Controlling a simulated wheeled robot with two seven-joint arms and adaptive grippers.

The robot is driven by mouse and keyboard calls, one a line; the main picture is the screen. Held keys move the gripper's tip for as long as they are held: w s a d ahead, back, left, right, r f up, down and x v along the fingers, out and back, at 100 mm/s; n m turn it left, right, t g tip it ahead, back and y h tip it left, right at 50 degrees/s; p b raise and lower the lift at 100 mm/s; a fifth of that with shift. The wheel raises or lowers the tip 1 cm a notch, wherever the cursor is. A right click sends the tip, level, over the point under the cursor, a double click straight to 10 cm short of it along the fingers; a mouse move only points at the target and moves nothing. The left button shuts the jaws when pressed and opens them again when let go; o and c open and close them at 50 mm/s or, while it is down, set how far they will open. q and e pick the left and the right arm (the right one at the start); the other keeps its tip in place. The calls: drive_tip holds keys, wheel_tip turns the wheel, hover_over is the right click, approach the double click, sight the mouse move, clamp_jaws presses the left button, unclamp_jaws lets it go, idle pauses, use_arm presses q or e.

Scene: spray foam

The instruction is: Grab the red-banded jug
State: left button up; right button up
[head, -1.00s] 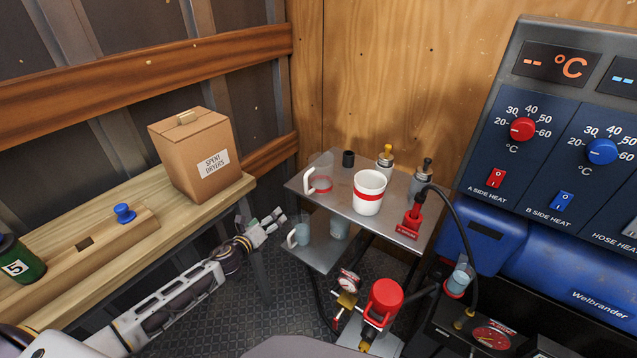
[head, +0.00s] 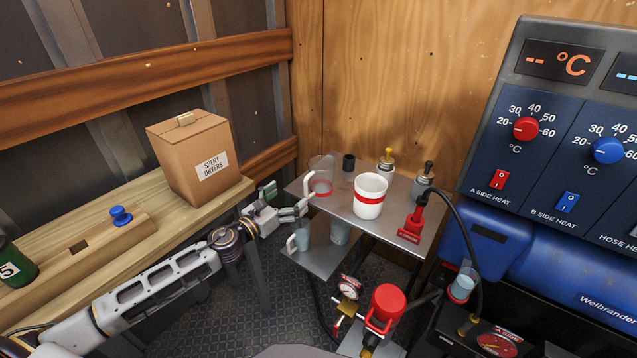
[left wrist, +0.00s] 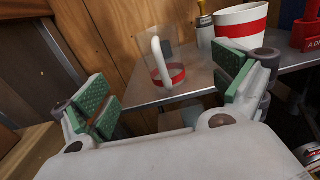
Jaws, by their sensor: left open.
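The red-banded jug (head: 321,180) is clear, with a white handle and a red band near its base. It stands upright on the left of the metal cart's top shelf (head: 345,205). In the left wrist view the jug (left wrist: 174,78) stands ahead, between the finger pads, its handle towards me. My left gripper (head: 286,203) is open and empty, just left of the shelf edge and short of the jug; it also shows in the left wrist view (left wrist: 170,98). My right gripper is not in view.
A white tub with a red band (head: 369,197) stands right of the jug. A smaller jug (head: 301,236) and a cup (head: 340,232) are on the lower shelf. A cardboard box (head: 190,160) sits on the bench.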

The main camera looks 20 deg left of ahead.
sight(305, 184)
use_arm(q)
drive_tip(key=shift+w, duration=0.15)
drive_tip(key=shift+p+x, duration=0.5)
drive_tip(key=shift+x, duration=3.2)
drive_tip(key=shift+w+d, duration=0.2)
drive_tip(key=shift+w, duration=0.2)
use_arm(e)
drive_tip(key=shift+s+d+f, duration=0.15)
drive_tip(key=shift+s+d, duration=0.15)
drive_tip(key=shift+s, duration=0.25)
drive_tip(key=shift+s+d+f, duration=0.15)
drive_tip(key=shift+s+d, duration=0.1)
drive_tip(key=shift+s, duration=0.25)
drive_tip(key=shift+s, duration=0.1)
use_arm(q)
drive_tip(key=shift+w, duration=0.15)
